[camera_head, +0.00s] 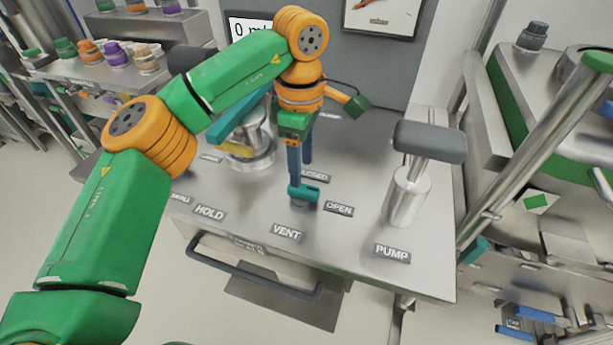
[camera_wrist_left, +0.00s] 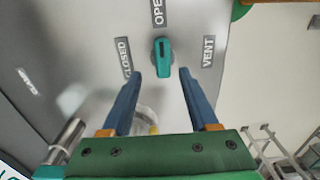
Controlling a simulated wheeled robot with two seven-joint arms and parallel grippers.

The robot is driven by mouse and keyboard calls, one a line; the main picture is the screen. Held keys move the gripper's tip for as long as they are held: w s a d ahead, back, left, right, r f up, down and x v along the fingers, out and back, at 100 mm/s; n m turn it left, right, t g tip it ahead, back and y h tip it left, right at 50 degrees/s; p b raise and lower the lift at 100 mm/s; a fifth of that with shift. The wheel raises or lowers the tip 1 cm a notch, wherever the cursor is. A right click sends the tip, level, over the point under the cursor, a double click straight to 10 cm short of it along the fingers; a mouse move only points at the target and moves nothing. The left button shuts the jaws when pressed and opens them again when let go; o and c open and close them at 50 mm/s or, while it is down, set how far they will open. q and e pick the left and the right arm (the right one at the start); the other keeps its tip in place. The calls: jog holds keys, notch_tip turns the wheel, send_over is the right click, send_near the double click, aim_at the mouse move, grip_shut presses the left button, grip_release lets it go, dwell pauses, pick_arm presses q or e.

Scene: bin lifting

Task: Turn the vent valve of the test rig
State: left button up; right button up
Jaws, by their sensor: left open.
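The vent valve (camera_head: 304,194) is a small teal knob on the steel top of the test rig (camera_head: 255,200), between the CLOSED, OPEN and VENT labels. In the left wrist view the valve (camera_wrist_left: 163,58) lies just beyond the fingertips, its long side pointing roughly up toward the OPEN label (camera_wrist_left: 158,12). I cannot tell which end is its pointer. My left gripper (camera_head: 299,172) points down over the valve with its blue fingers apart. In the wrist view the gripper (camera_wrist_left: 158,73) is open and empty, one finger to each side of the valve's line. My right gripper does not show.
A pump with a grey handle (camera_head: 429,141) stands right of the valve. A clear cylindrical vessel (camera_head: 250,145) stands to the left, partly behind my arm. A dark rail (camera_head: 250,270) runs along the rig's front. A display (camera_head: 247,27) is behind.

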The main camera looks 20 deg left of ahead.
aim_at(303, 193)
pick_arm(q)
jog(key=f, duration=0.4)
jog(key=shift+s, duration=0.4)
jog(key=shift+w+f, duration=0.3)
jog(key=shift+s+r, duration=0.1)
jog(key=shift+s, duration=0.05)
jog(key=c, duration=0.3)
grip_shut()
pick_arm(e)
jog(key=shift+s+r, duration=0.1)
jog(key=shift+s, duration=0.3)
